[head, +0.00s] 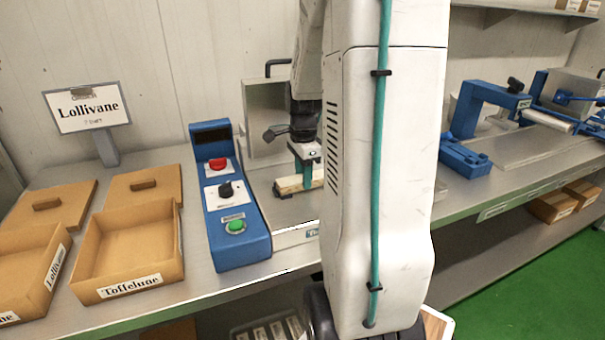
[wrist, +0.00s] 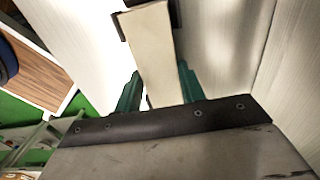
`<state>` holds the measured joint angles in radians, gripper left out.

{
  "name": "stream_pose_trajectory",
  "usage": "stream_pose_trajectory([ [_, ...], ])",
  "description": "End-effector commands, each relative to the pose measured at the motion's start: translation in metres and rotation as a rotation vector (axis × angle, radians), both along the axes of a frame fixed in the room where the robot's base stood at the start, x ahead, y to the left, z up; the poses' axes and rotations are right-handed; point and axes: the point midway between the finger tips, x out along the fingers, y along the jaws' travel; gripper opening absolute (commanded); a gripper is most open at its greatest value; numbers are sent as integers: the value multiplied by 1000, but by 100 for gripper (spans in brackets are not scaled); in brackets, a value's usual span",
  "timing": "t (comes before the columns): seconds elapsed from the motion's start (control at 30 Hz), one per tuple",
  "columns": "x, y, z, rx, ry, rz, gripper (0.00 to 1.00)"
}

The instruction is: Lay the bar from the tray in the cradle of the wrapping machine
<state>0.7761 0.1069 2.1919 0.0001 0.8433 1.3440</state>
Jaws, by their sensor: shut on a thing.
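My gripper (head: 305,172) has green fingers and is shut on a cream-coloured bar (head: 290,185), low over the metal bed of the wrapping machine behind the blue control box. In the wrist view the bar (wrist: 152,45) runs lengthwise between the green fingers (wrist: 158,75). Its far end lies between dark brackets (wrist: 122,25), which look like part of the cradle. I cannot tell whether the bar touches the cradle floor. My arm hides the machine's right part in the head view. A tray (head: 268,330) with several pale bars shows partly at the bottom edge.
The blue control box (head: 230,205) with red, black and green controls stands just left of my gripper. A grey upright panel (head: 262,125) is behind it. Cardboard boxes (head: 130,250) and a Lollivane sign (head: 88,107) are left. Blue clamps (head: 465,158) stand right.

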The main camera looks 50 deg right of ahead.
Motion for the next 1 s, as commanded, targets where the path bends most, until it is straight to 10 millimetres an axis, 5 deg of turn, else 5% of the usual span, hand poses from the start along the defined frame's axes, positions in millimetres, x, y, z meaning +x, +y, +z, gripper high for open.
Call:
stream_pose_trajectory([
  [0.33, 0, 0, -1, 0, 0, 0, 13],
  [0.37, 0, 0, -1, 0, 0, 0, 45],
  [0.43, 0, 0, -1, 0, 0, 0, 64],
  [0.63, 0, 0, -1, 0, 0, 0, 65],
  [0.73, 0, 0, -1, 1, 1, 0, 83],
  [1.0, 0, 0, -1, 1, 1, 0, 83],
])
